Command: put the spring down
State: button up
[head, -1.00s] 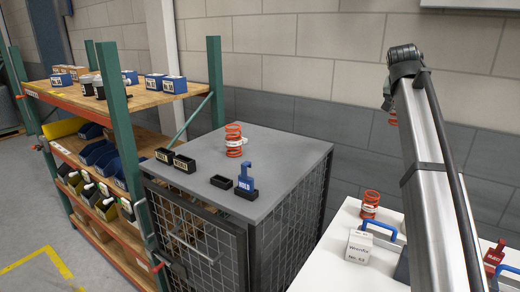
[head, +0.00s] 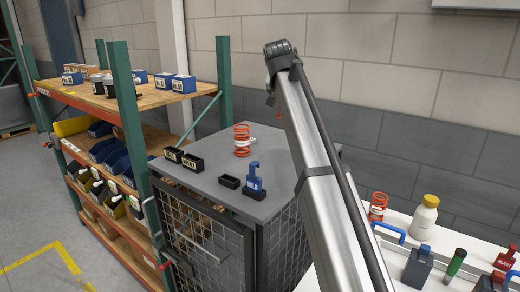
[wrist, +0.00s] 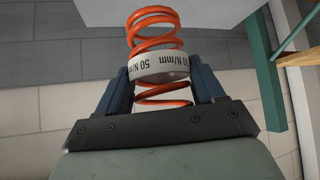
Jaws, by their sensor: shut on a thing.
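My gripper (wrist: 162,78) is shut on an orange coil spring (wrist: 153,22) with a white band marked 50 N/mm. The blue fingers press the band from both sides, and coils stick out above and below it. In the head view my arm hides nearly all of the gripper and the held spring. A second orange spring with a white band (head: 242,139) stands upright on the grey top of the mesh cabinet (head: 215,183).
The white table holds a bottle (head: 424,218), a green cylinder (head: 456,262) and handled blocks. A green-post shelf (head: 124,95) stands left. Bare cabinet top shows around the spring.

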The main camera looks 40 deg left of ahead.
aim_at(278, 117)
jog(key=shift+s+a+f, duration=0.15)
jog(key=shift+s+a, duration=0.25)
jog(key=shift+a, duration=0.1)
jog(key=shift+s+a+f, duration=0.15)
jog(key=shift+s+a, duration=0.25)
jog(key=shift+a, duration=0.1)
notch_tip(278, 117, down, 4)
jog(key=shift+r, duration=0.25)
jog(key=shift+w+f, duration=0.1)
jog(key=shift+f, duration=5.3)
jog(key=shift+f, duration=0.15)
jog(key=o, duration=1.4)
jog(key=v, duration=1.2)
jog(key=shift+d, duration=0.2)
